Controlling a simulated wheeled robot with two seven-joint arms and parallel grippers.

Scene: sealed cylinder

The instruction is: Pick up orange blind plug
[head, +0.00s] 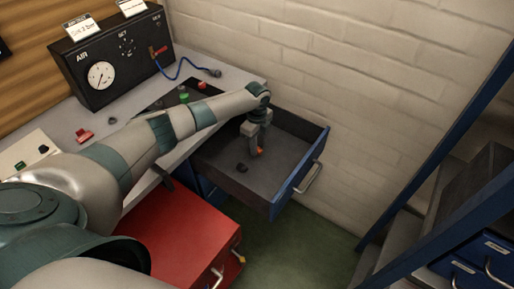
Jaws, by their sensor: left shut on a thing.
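The orange blind plug (260,151) shows as a small orange patch at the tips of my left gripper (257,148), low in the open drawer (285,197). My left gripper points down and is shut on the plug; its fingers hide most of it. I cannot tell whether the plug still touches the drawer floor. My right gripper is not in view.
A small dark part (242,168) lies in the drawer, left of the gripper. The workbench (120,118) carries a black AIR gauge box (113,60), a blue hose (190,66), and green and red parts. A red cabinet (185,232) stands below; a brick wall is behind.

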